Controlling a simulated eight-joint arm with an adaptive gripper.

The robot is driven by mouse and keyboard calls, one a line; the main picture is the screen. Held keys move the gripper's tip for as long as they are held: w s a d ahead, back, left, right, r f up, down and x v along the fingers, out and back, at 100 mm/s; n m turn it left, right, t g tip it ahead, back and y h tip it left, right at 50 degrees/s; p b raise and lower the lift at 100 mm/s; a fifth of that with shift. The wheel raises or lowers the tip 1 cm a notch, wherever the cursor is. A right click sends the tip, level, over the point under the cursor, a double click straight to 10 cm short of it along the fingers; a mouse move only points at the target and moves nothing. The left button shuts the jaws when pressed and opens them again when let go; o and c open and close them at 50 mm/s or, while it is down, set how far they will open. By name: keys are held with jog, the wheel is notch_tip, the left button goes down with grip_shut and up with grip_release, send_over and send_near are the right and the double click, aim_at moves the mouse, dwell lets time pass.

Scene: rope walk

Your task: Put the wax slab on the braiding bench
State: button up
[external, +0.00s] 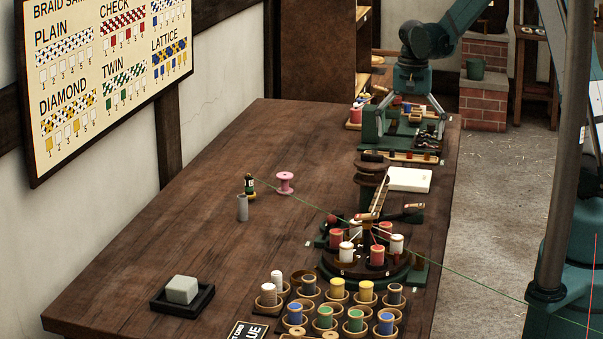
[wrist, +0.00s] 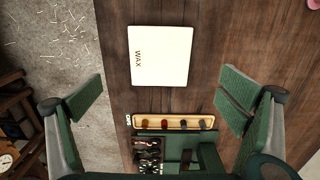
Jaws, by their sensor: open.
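A white, flat, nearly square slab marked WAX (wrist: 160,55) lies on the dark wooden bench near its edge. It also shows in the external view (external: 410,180), behind the round bobbin stand. My gripper (wrist: 160,98) is open and empty, with one finger over the floor side and the other over the bench. In the external view my gripper (external: 404,112) hangs over the far end of the bench, beyond the slab and apart from it. The braiding bench (external: 190,235) appears to be this long wooden table. A pale block (external: 182,289) sits in a black tray at its front left.
A round stand with red and white bobbins (external: 376,256) stands in front of the slab. Small bowls of coloured spools (external: 325,318) fill the front. A pink spool (external: 285,182) and a grey cylinder (external: 242,208) stand mid-bench. A thin green line crosses rightward. The bench's left side is mostly clear.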

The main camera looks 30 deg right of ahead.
jog(key=shift+r, duration=0.2)
dwell(0.6)
jog(key=s+a+r+n+t, duration=0.2)
jog(key=s+r, duration=0.6)
jog(key=s+a+r+n+t, duration=0.1)
jog(key=s+a+r+n, duration=0.1)
jog(key=s+r, duration=0.6)
jog(key=s+a+r+n+t, duration=0.1)
jog(key=s+r+n+t, duration=0.1)
jog(key=s, duration=0.7)
jog(key=s+a+r+n+t, duration=0.1)
jog(key=s+n+t, duration=0.1)
jog(key=s, duration=0.8)
jog(key=shift+a+r+n, duration=0.35)
jog(key=shift+r+n, duration=0.05)
jog(key=shift+n, duration=0.1)
